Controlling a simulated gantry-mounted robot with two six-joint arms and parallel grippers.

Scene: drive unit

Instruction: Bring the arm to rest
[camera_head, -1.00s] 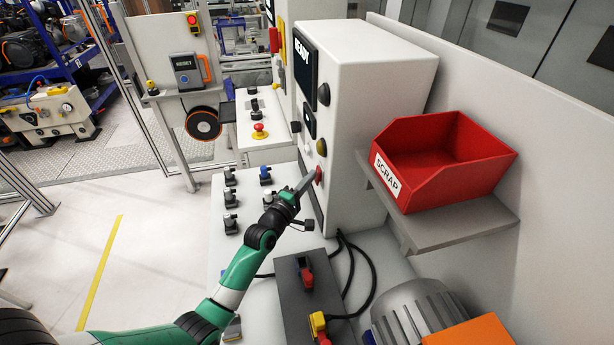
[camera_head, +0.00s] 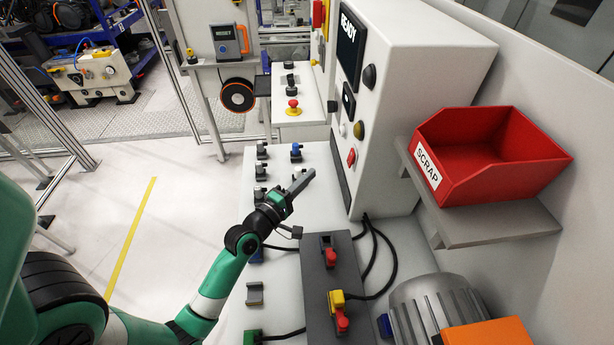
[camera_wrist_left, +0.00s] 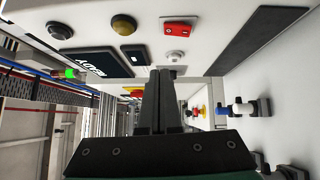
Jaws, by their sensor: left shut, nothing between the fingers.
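My left gripper (camera_head: 303,180) is shut and empty, held over the white table (camera_head: 318,213) in front of the control box (camera_head: 425,95). Its fingers also show in the left wrist view (camera_wrist_left: 161,85), closed together. A red button (camera_head: 351,157) on the box face is apart from the fingertips, up and to their right. It also shows in the left wrist view (camera_wrist_left: 178,29). The box screen (camera_head: 350,45) reads "READY". My right gripper is not in view.
A red scrap bin (camera_head: 490,160) stands on a grey shelf (camera_head: 500,222) at right. A dark panel with red and yellow connectors (camera_head: 333,290), black cables and a ribbed motor (camera_head: 437,308) are in front. Several small fixtures (camera_head: 262,172) stand left of the gripper.

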